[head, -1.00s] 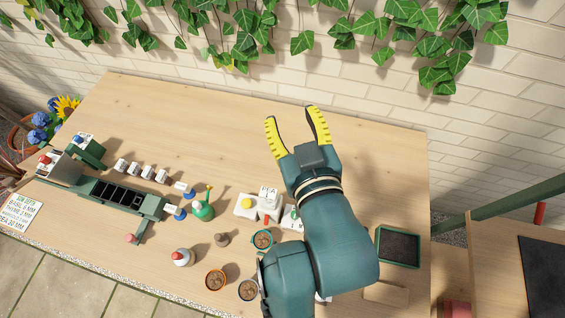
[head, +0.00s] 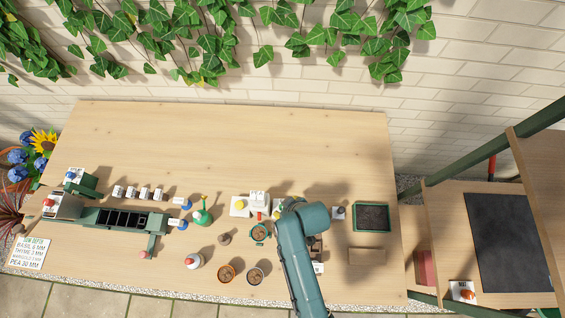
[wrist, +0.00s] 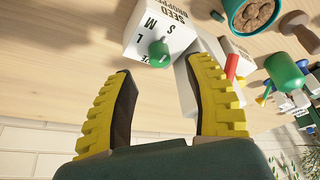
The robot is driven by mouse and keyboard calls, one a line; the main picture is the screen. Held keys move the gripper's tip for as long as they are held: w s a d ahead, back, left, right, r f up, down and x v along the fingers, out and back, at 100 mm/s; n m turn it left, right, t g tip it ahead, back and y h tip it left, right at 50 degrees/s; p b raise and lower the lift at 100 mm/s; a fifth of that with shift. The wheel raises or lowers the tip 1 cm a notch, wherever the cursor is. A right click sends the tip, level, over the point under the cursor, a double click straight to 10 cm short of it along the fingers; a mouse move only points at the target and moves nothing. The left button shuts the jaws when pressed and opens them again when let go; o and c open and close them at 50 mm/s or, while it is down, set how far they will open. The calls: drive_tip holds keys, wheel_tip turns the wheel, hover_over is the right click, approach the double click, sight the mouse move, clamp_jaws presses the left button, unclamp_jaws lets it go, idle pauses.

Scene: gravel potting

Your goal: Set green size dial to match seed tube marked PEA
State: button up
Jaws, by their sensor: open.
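In the wrist view the green size dial (wrist: 158,48) is a round green knob on the white seed dropper box (wrist: 138,22), whose face is lettered S, M and L. I cannot tell which letter the knob points to. My gripper (wrist: 163,72) is open, its two yellow ribbed fingers spread just short of the dial, with nothing between them. In the head view my arm hides the dial and most of the gripper. Several small white labelled items (head: 131,192) stand in a row on the left; their marks are too small to read, so I cannot pick out a PEA tube.
A sow depth sign (head: 29,253) at lower left lists PEA 30 MM. A dark tray (head: 372,217) lies right. The table's back is clear.

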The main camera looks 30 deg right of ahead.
sight(282, 207)
drive_tip(key=x, duration=0.5)
drive_tip(key=shift+b, duration=0.3)
clamp_jaws()
